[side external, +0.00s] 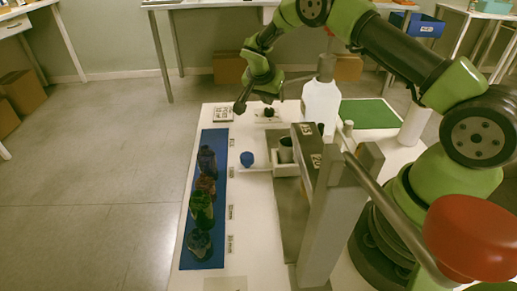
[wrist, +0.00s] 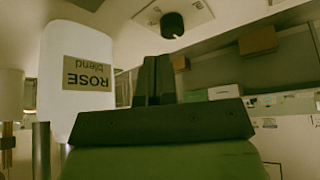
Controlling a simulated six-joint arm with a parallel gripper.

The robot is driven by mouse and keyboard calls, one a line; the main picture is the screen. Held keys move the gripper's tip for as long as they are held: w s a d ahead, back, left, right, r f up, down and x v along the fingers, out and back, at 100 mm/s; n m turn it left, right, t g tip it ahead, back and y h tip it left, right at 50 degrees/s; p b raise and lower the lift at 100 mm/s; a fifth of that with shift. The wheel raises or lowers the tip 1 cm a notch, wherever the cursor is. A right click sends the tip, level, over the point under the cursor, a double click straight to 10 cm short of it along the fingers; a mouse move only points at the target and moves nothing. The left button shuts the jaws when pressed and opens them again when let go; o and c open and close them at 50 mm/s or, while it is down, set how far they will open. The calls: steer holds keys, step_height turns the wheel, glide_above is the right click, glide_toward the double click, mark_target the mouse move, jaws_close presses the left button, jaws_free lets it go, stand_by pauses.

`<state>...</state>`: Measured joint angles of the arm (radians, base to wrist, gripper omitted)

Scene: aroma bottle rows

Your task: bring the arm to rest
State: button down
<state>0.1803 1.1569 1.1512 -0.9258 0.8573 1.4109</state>
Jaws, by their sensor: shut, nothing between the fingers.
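My gripper (side external: 240,106) is above the back end of the white worktable (side external: 216,112), clear of the bottles. In the wrist view its two dark fingers (wrist: 153,80) are together with nothing between them. A row of dark coloured bottles stands on a blue mat (side external: 219,138) along the table's left side; a purple one (side external: 207,158) is at the back and a green one (side external: 202,207) nearer the front. A large white bottle (side external: 320,103) stands right of my gripper; in the wrist view a white bottle (wrist: 60,50) has an upside-down label reading "ROSE blend".
A dark round item (side external: 269,112) sits on a pale base near the gripper. A grey post (side external: 335,220) and a green mat (side external: 370,113) are to the right. Open floor lies left of the table.

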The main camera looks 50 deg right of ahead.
steer(key=s+a+r+n+t+y, duration=0.1)
steer(key=s+a+r+n, duration=0.15)
steer(key=r, duration=0.45)
steer(key=s+a+r+n+t+y, duration=0.1)
steer(key=s+a+r, duration=0.3)
steer(key=r, duration=0.3)
steer(key=s+a+r+n+t+y, duration=0.1)
steer(key=s+a+r+n, duration=0.2)
steer(key=r, duration=0.4)
steer(key=s+a+r+n+t+y, duration=0.1)
steer(key=s+a, duration=0.3)
steer(key=s, duration=0.5)
steer(key=s+a+r+n+t+y, duration=0.1)
steer(key=s+a+r+n+y, duration=0.1)
steer(key=s, duration=0.7)
steer(key=shift+s+a+r+n+t+y, duration=0.15)
steer(key=shift+s+a+n+t+y, duration=0.2)
steer(key=shift+a+n+y, duration=0.65)
